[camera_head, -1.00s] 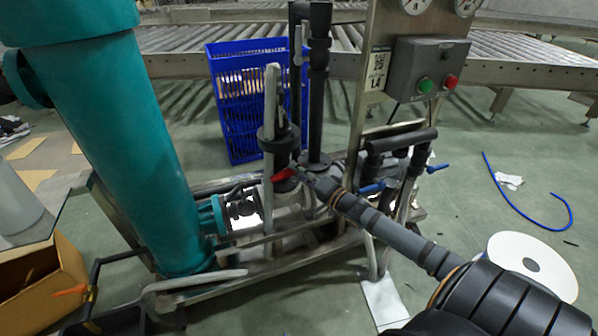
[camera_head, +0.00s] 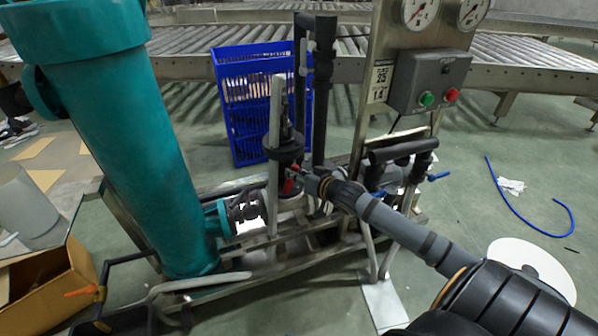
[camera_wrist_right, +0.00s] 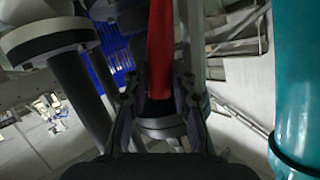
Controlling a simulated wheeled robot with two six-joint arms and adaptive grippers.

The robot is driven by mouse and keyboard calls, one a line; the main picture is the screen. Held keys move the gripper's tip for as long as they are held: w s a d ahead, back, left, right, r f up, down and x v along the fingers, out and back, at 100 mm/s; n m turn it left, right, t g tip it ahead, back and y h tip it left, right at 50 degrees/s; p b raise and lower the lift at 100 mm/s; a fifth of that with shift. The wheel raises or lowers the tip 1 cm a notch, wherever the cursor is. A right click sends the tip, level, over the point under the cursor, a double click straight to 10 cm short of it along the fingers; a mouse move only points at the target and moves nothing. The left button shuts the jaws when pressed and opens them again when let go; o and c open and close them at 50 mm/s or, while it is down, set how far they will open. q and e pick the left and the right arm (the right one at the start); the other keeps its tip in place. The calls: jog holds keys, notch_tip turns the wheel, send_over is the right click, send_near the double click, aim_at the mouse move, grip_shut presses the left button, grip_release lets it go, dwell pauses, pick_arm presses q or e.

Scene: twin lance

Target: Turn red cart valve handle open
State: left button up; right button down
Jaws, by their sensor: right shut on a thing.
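The red valve handle (camera_head: 290,184) sits low on the cart's piping, in the middle of the head view, mostly hidden by my right gripper. In the right wrist view the red handle (camera_wrist_right: 160,50) runs up between the fingers. My right gripper (camera_head: 300,176) reaches in from the lower right and is shut on the handle; its fingers also show in the wrist view (camera_wrist_right: 160,95). A dark pipe with a flange (camera_head: 284,150) stands just above the handle. The metal cart frame (camera_head: 262,268) is around the valve. My left gripper is not in view.
A large teal cylinder (camera_head: 130,150) stands left of the valve. A control box (camera_head: 430,80) with green and red buttons is at right. Blue-handled valves (camera_head: 437,176) are right of my gripper. A blue crate (camera_head: 250,105) stands behind. Open floor lies at right.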

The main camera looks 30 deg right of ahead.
jog(key=shift+w+a+r+n+g+h+p, duration=0.1)
jog(key=shift+a+n+g+h+p, duration=0.25)
jog(key=shift+n+p, duration=0.45)
jog(key=shift+a+r+n+g+h+p, duration=0.15)
jog(key=shift+a+n+h+p, duration=0.1)
jog(key=shift+n+h+p, duration=0.45)
jog(key=shift+f+y, duration=0.15)
jog(key=shift+y, duration=0.1)
jog(key=c, duration=1.1)
grip_release()
jog(key=v, duration=0.7)
jog(key=shift+s, duration=0.25)
